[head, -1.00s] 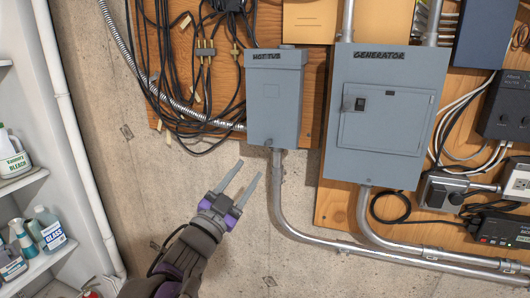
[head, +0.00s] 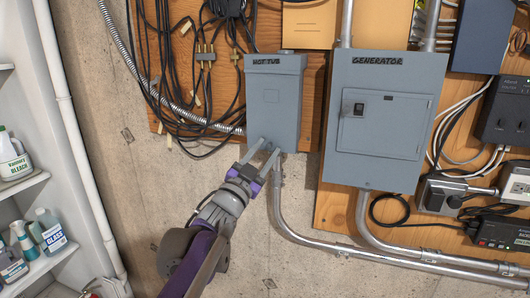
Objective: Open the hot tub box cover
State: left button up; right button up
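The hot tub box (head: 273,98) is a small grey metal box labelled "HOT TUB" on the wooden panel, left of the larger generator box. Its cover looks shut. My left gripper (head: 265,152) is at the lower edge of the box, with its two fingers pointing up and spread apart. The fingertips overlap the bottom of the cover in the head view; whether they touch it I cannot tell. Nothing shows between the fingers. My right gripper is not in view.
The grey generator box (head: 384,118) is to the right, with metal conduits (head: 320,236) running below both boxes. Black cables (head: 180,70) hang at the left. A white shelf (head: 25,180) with bottles stands far left. Bare concrete wall lies below the box.

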pick_arm(q)
grip_shut()
dwell(1.2)
